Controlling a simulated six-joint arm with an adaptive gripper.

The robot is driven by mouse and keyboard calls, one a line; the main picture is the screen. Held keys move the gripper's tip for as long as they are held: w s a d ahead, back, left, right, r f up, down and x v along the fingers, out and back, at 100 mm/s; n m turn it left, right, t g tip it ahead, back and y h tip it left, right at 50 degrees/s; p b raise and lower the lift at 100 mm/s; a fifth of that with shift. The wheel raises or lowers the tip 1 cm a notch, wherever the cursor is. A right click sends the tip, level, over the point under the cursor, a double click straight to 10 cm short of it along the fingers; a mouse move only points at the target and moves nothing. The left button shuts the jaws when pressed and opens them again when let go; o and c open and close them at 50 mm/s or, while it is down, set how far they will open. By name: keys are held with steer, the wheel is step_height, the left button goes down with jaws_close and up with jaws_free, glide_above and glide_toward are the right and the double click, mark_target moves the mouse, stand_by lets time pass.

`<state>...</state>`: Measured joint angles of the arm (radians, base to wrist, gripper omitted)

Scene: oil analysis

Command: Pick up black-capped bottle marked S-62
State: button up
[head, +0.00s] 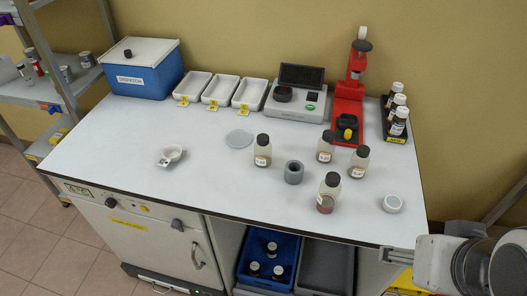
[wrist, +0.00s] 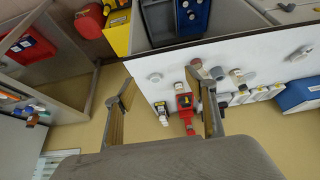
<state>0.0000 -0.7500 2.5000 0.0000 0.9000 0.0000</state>
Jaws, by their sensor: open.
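Several black-capped bottles stand on the white worktop in the head view: one at the centre (head: 262,152), one near the red press (head: 325,148), one to its right (head: 358,162), and one with dark red contents (head: 328,194) nearer the front. Their label text is too small to read, so I cannot tell which is S-62. In the wrist view, my gripper (wrist: 160,82) is open and empty, its two fingers wide apart and well away from the bottles. Some of the bottles show small and upside down beyond the fingers (wrist: 238,78). My gripper's fingers are not visible in the head view.
A black rack (head: 388,135) with several capped bottles stands at the right. The red press (head: 349,100), a grey instrument (head: 295,98), white trays (head: 193,84) and a blue box (head: 140,75) line the back. A grey cylinder (head: 293,172) stands among the bottles.

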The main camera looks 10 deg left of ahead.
steer(key=shift+w, duration=0.15)
steer(key=w+a+n+t+y, duration=0.15)
steer(key=w+a, duration=0.25)
steer(key=w, duration=0.7)
steer(key=w+a+n+t, duration=0.2)
steer(key=w+a+t, duration=0.15)
steer(key=w, duration=0.85)
steer(key=w+a+f+n+y, duration=0.1)
steer(key=w+a+f+y, duration=0.1)
steer(key=a, duration=0.5)
steer(key=w+a+f+n+y, duration=0.2)
steer(key=a+y, duration=0.1)
steer(key=a, duration=0.4)
steer(key=w+a+f+n+y, duration=0.1)
steer(key=w+a+f+y, duration=0.1)
steer(key=a, duration=0.5)
steer(key=shift+w+f+n, duration=0.35)
steer(key=shift+w+f, duration=0.2)
steer(key=shift+w, duration=0.05)
steer(key=shift+f, duration=0.1)
